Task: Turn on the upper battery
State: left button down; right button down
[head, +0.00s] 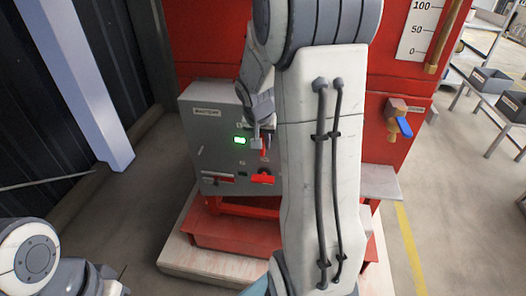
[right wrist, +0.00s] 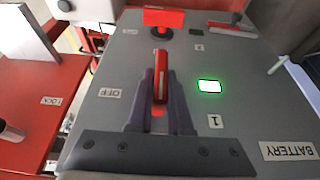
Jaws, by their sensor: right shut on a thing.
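The grey battery panel (head: 212,140) stands low in front of the red pump housing. Its upper battery switch has a red handle (right wrist: 160,80), standing upright in the right wrist view, where the panel appears upside down. My right gripper (right wrist: 160,82) is shut on this handle, one dark finger on each side. An OFF label (right wrist: 110,93) is on one side and a "1" label (right wrist: 215,121) on the other. The green lamp (right wrist: 209,86) beside the switch is lit; it also glows in the head view (head: 240,140). My left gripper is out of view.
The lower switch's red handle (head: 263,178) lies crosswise, with a dark lamp (right wrist: 196,31) beside it. A blue-handled valve (head: 404,127) sticks out at the right. A white-blue post (head: 80,80) stands left.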

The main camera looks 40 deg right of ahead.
dwell(0.3)
jog(key=c, duration=0.8)
grip_release()
jog(key=shift+a+r, duration=0.1)
jog(key=shift+c, duration=0.2)
jog(key=v, duration=1)
jog(key=shift+r, duration=0.2)
